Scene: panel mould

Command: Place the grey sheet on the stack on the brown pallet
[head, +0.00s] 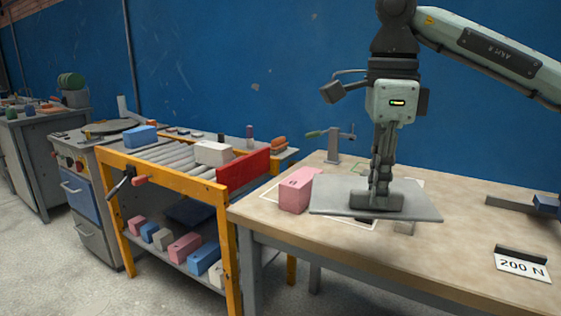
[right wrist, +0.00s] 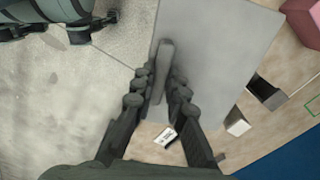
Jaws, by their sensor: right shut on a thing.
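The grey sheet (head: 330,201) is flat and roughly level, at the work table's near side. It also shows in the right wrist view (right wrist: 222,45). My right gripper (head: 378,192) points down and is shut on the raised grip on top of the sheet; in the wrist view its fingers (right wrist: 161,88) sit on both sides of that grip. The sheet appears held a little above the table, and it hides part of the table top. I cannot make out the brown pallet or its stack. My left gripper is not in view.
A pink block (head: 297,190) stands by the sheet's left edge. A "200 N" card (head: 522,265) lies at the table's right. A yellow-framed roller cart (head: 223,190) with blocks stands left.

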